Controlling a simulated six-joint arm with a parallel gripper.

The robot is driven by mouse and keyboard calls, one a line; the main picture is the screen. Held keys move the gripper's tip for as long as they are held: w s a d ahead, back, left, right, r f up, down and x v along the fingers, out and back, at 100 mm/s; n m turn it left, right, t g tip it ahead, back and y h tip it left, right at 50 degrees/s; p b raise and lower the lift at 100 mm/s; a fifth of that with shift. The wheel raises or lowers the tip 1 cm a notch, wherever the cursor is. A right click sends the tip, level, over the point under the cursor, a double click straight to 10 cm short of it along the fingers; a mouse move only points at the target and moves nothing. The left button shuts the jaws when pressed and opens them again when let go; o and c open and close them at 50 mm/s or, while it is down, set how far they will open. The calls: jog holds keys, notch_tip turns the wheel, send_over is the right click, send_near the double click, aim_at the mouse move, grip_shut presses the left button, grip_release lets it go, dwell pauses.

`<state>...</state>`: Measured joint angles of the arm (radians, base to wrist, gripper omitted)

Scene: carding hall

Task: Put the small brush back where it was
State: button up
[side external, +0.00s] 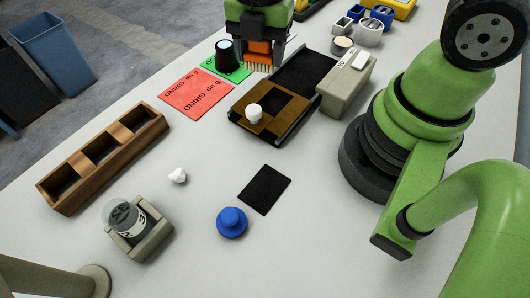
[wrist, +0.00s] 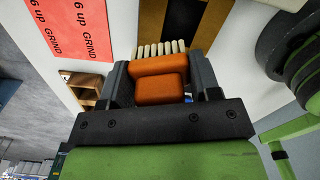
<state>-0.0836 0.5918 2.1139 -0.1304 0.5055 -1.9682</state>
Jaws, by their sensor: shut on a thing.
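The small brush (side external: 259,54) has an orange body and a row of pale bristles. My gripper (side external: 260,62) is at the top of the side external view, shut on the brush, with the bristles hanging downward. In the wrist view the orange brush (wrist: 160,82) sits between the two dark fingers of my gripper (wrist: 161,84), its bristles showing beyond the body. The brush is just behind the brown and black frame (side external: 242,118) with the white knob (side external: 254,112). I cannot tell whether the bristles touch anything. A bare black mat (side external: 265,190) lies on the table in front.
A red card (side external: 195,93) and a green card (side external: 238,75) with a black cup (side external: 224,53) lie left of my gripper. A grey box (side external: 346,85) stands right. A wooden tray (side external: 75,180), a jar in a holder (side external: 158,238) and a blue knob (side external: 231,222) are nearer.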

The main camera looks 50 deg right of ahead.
jog(key=s+a+n, duration=0.5)
jog(key=a, duration=0.5)
jog(key=n, duration=0.5)
send_over(265, 188)
notch_tip(265, 188, down, 5)
jog(key=shift+r, duration=0.15)
jog(key=shift+m, duration=0.3)
jog(key=shift+f, duration=2.4)
jog(key=o, duration=1)
jog(key=shift+f, duration=0.1)
jog(key=shift+c, duration=0.2)
notch_tip(265, 188, up, 12)
jog(key=shift+r, duration=0.2)
